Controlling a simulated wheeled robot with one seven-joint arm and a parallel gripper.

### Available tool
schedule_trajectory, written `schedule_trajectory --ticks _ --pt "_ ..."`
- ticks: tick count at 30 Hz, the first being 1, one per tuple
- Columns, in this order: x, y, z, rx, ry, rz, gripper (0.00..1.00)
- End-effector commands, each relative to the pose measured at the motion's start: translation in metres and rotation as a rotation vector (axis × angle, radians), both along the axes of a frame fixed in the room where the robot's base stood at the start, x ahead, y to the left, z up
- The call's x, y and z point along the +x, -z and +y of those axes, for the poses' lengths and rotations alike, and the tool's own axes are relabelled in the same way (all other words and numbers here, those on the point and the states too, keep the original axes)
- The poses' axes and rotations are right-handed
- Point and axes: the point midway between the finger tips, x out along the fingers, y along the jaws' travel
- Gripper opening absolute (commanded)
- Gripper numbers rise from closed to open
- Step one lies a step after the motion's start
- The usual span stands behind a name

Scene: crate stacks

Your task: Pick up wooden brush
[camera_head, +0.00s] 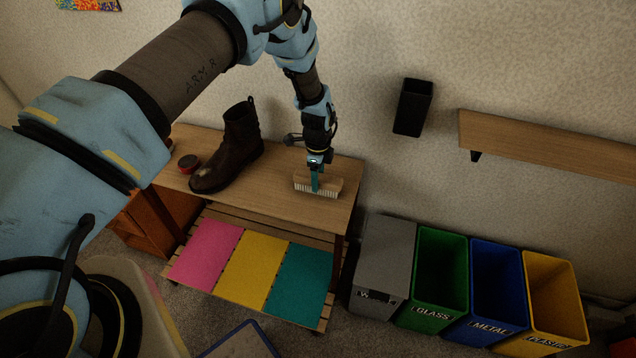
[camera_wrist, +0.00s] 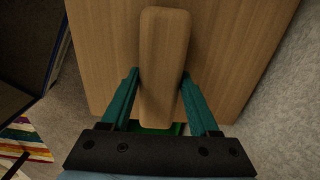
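In the wrist view the brush's light wooden back (camera_wrist: 162,65) runs lengthwise between the two teal fingers. My gripper (camera_head: 315,182) is at the brush from above, and one teal finger shows in front of its middle in the head view. In the wrist view my gripper (camera_wrist: 162,82) has its fingers apart, one on each side of the brush. The fingertips look close to its sides; whether they touch is unclear.
On the table (camera_head: 285,170) a brown boot (camera_head: 238,150) and a small red tin (camera_head: 188,163) stand to the left. Pink, yellow and teal panels lie on the lower shelf. Several bins, including a green one (camera_head: 438,280), stand to the right. A wall shelf (camera_head: 550,140) is at the right.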

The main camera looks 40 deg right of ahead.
Motion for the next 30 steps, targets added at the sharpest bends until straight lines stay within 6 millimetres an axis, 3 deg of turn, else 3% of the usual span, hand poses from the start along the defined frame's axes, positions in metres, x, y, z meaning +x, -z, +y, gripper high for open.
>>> schedule_trajectory --ticks 2,15,25,30 --pt "0.000 0.000 0.000 0.000 0.000 0.000 0.51" --pt "0.000 0.000 0.000 0.000 0.000 0.000 0.02" --pt "0.000 -0.002 -0.001 -0.001 0.000 -0.001 0.00" --pt "0.001 -0.014 -0.001 -0.002 0.000 0.000 0.00"
